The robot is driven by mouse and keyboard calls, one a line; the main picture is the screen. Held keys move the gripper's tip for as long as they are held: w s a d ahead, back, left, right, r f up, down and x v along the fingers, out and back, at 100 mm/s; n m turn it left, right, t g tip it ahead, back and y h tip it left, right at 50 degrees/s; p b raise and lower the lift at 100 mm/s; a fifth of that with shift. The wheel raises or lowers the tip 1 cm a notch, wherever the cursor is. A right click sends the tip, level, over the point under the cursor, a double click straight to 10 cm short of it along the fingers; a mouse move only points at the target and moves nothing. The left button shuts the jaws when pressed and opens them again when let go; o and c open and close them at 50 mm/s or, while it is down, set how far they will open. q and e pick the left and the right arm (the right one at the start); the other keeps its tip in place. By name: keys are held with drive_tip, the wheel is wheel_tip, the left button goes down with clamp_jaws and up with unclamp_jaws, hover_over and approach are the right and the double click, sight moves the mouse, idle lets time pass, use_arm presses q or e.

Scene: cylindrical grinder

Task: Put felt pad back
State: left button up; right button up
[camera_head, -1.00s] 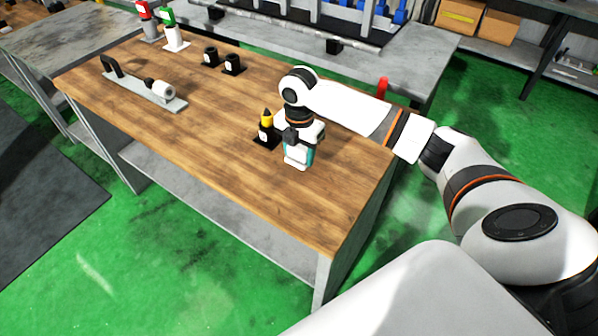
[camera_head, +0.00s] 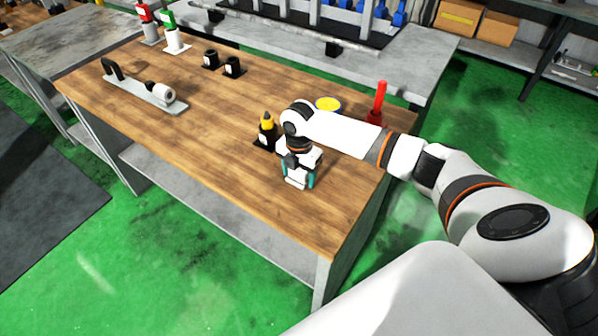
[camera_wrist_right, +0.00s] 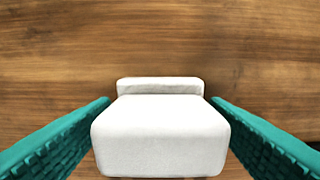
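The felt pad (camera_wrist_right: 160,135) looks like a white, soft-edged block with a narrower step at its far end. In the right wrist view it sits between the two teal ribbed fingers, which appear to touch its sides. In the head view my right gripper (camera_head: 298,180) points down over the wooden bench top near its front right edge, with the white pad (camera_head: 296,183) between its fingers. I cannot tell whether the pad touches the bench. My left gripper is not in view.
A black holder with a yellow-tipped piece (camera_head: 266,132) stands close left of the gripper. A yellow round tin (camera_head: 328,104) and a red upright part (camera_head: 380,98) are behind my arm. A grey plate with a roller (camera_head: 145,93) lies at left. The bench's front middle is clear.

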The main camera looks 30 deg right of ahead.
drive_tip(key=shift+o, duration=0.5)
drive_tip(key=shift+r, duration=0.15)
drive_tip(key=shift+r, duration=0.25)
wheel_tip(320, 180, up, 12)
drive_tip(key=b, duration=0.1)
drive_tip(key=shift+f, duration=0.2)
